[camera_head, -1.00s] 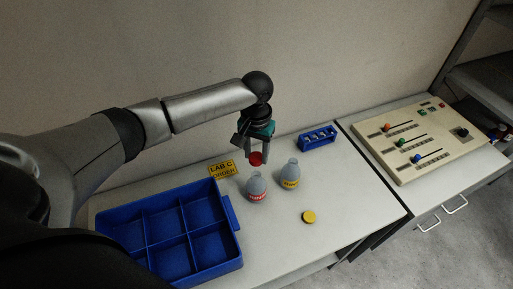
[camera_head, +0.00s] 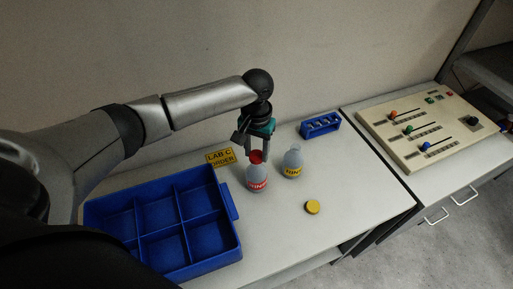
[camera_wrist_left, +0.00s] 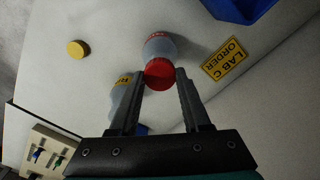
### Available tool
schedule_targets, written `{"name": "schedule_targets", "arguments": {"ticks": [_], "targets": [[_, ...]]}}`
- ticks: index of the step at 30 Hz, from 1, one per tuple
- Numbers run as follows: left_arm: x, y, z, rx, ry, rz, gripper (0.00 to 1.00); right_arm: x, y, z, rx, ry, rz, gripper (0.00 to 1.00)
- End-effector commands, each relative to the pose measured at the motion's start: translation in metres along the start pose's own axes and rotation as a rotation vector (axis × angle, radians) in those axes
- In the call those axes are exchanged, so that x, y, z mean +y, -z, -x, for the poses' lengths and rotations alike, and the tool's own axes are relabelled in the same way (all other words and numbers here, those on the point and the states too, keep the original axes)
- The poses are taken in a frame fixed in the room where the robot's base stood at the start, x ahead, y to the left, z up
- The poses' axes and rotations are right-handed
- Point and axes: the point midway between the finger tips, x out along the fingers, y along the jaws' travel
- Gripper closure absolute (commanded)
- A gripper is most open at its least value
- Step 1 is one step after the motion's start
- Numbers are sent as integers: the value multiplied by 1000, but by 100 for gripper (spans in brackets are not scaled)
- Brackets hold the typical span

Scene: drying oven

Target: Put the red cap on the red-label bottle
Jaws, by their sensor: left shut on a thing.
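My left gripper (camera_head: 257,155) is shut on the red cap (camera_head: 256,157), pointing down. The cap is at the mouth of the red-label bottle (camera_head: 257,183), which stands upright on the table. In the left wrist view the cap (camera_wrist_left: 159,73) sits between the fingertips (camera_wrist_left: 160,78) and overlaps the bottle's top (camera_wrist_left: 160,46). I cannot tell whether the cap is seated or just above the neck, since the neck is hidden. My right gripper is not in view.
A yellow-label bottle (camera_head: 292,164) stands close on the right. A yellow cap (camera_head: 312,207) lies in front. A blue divided tray (camera_head: 232,205) is at left, a yellow sign (camera_head: 220,157) behind, a blue rack (camera_head: 320,125) at the back. A control panel (camera_head: 420,128) is at right.

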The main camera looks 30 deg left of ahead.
Motion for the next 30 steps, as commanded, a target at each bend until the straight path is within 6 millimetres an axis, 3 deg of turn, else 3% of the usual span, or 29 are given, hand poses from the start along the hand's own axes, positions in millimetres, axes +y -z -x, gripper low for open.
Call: {"name": "schedule_targets", "arguments": {"ticks": [30], "targets": [[1,0,-1,0,-1,-1,100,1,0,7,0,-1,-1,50]]}}
